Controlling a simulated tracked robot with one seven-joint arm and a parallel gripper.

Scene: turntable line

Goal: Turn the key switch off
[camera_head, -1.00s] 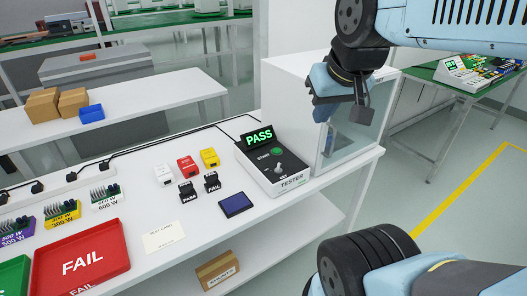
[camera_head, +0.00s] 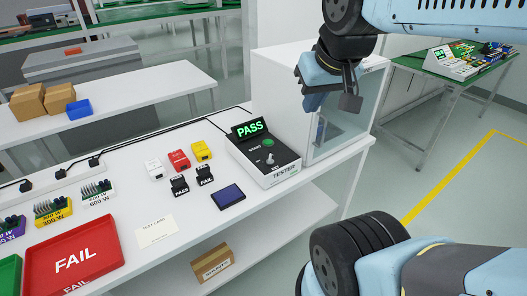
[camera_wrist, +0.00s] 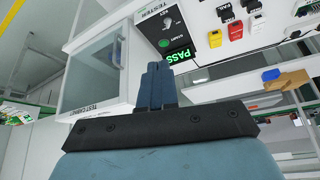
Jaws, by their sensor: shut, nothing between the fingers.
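The tester (camera_head: 262,160) is a black-topped white box on the white table, with a lit green PASS display (camera_head: 249,128) at its back. The key switch (camera_head: 270,158) is a small pale knob on its top, in front of the green start button (camera_head: 268,143). Its exact angle is too small to tell. In the wrist view the key switch (camera_wrist: 168,21) shows at the top, beyond the start button. My gripper (camera_head: 313,102) is shut and empty, raised above and right of the tester, in front of the glass cabinet. Its closed fingers show in the wrist view (camera_wrist: 157,68).
The glass-fronted test cabinet (camera_head: 340,125) stands directly right of the tester. Left of the tester are a blue-screened pad (camera_head: 228,197), several small coloured blocks, a test card (camera_head: 157,231) and a red FAIL tray (camera_head: 75,258). Space above the tester looks clear.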

